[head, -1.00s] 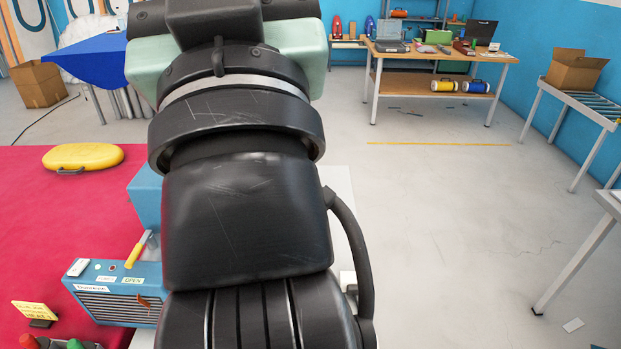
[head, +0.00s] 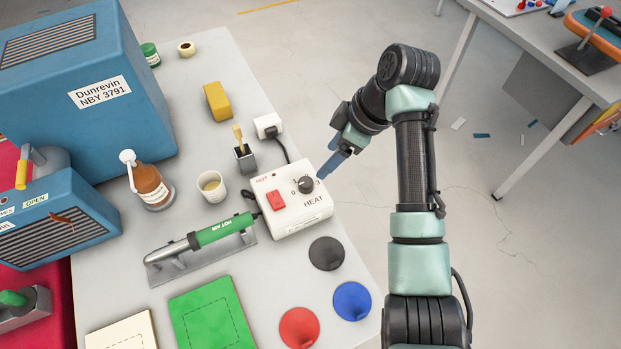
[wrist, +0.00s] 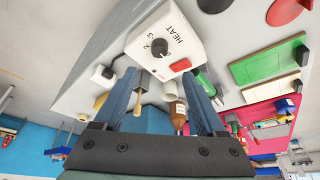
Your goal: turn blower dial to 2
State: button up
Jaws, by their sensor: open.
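The blower's heat control is a white box (head: 293,205) with a red switch (head: 276,200) and a black round dial (head: 306,184) among printed numbers; I cannot tell surely which number it points to. A green-handled hot-air blower (head: 215,232) lies on a metal rest beside the box. My gripper (head: 328,170), with blue fingers, is open and empty at the box's upper right corner, close to the dial. In the wrist view the dial (wrist: 159,47) shows beyond and between the open fingers (wrist: 162,80); no contact is visible.
On the pale table (head: 225,60) stand a white cup (head: 212,187), a brown bottle (head: 151,187), a brush holder (head: 244,157) and a plug block (head: 268,126). Black, blue and red discs lie in front of the box.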

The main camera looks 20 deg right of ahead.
aim_at(306, 182)
jog(key=x, duration=1.2)
jog(key=shift+d+p, duration=0.1)
jog(key=shift+p, duration=0.25)
grip_shut()
